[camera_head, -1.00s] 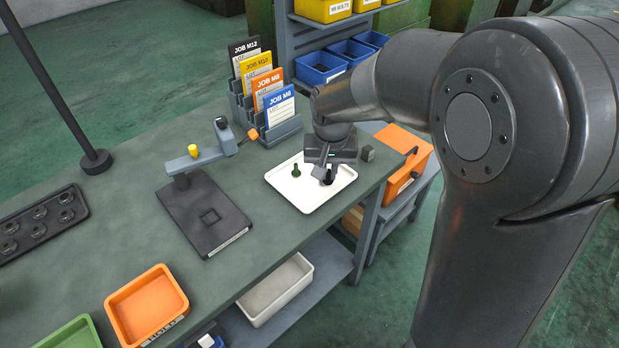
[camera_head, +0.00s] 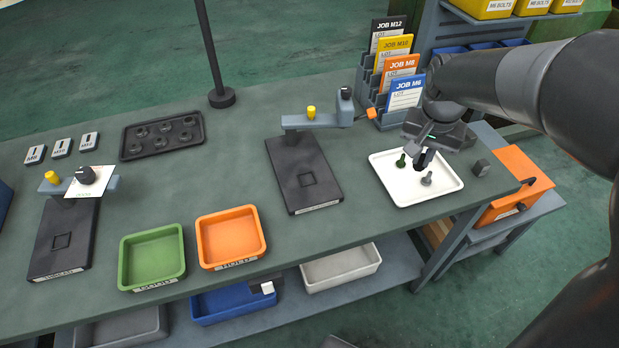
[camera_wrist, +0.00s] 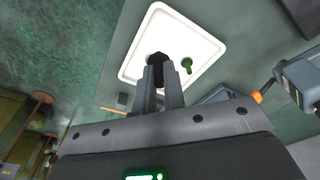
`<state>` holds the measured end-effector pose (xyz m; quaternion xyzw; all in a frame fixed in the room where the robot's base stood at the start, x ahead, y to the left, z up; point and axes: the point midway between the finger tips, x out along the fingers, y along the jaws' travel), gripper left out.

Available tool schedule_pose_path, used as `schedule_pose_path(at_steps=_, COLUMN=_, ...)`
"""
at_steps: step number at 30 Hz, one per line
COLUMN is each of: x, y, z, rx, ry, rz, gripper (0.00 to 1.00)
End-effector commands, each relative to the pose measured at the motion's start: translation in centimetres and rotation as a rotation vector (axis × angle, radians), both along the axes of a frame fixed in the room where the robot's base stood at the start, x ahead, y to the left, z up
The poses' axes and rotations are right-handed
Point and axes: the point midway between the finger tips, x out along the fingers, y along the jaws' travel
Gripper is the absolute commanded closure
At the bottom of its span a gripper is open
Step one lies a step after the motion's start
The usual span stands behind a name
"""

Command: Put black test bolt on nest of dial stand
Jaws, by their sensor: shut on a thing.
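My gripper (camera_head: 421,150) is over the white tray (camera_head: 451,189), its fingers shut on the black test bolt (camera_head: 424,158). In the wrist view the black hex head (camera_wrist: 157,59) shows at the fingertips (camera_wrist: 159,76) over the tray (camera_wrist: 205,35). The bolt seems just above the tray; any gap is hard to judge. One dial stand (camera_head: 304,190) is left of the tray, with a bare square nest (camera_head: 308,180) on its black base. A second stand (camera_head: 62,262) at far left also has a bare nest (camera_head: 61,241); a white card (camera_head: 88,181) hangs on its arm.
Orange (camera_head: 230,237) and green (camera_head: 152,256) bins line the front edge.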

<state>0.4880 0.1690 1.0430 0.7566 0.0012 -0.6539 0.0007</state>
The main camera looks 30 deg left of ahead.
Motion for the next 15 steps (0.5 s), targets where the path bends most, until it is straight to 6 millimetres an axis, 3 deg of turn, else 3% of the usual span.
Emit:
schedule_pose_path(at_steps=1, x=-0.4, y=2.2, z=0.1, rx=0.000, ry=0.001, rz=0.010, gripper=1.00)
schedule_pose_path(at_steps=6, x=-1.7, y=7.6, z=0.5, rx=-0.001, ry=-0.001, rz=0.008, gripper=1.00)
schedule_pose_path(at_steps=10, x=-2.8, y=10.6, z=0.8, rx=-0.002, ry=-0.003, rz=0.004, gripper=1.00)
schedule_pose_path(at_steps=15, x=-3.6, y=12.6, z=0.9, rx=-0.001, ry=-0.004, rz=-0.001, gripper=1.00)
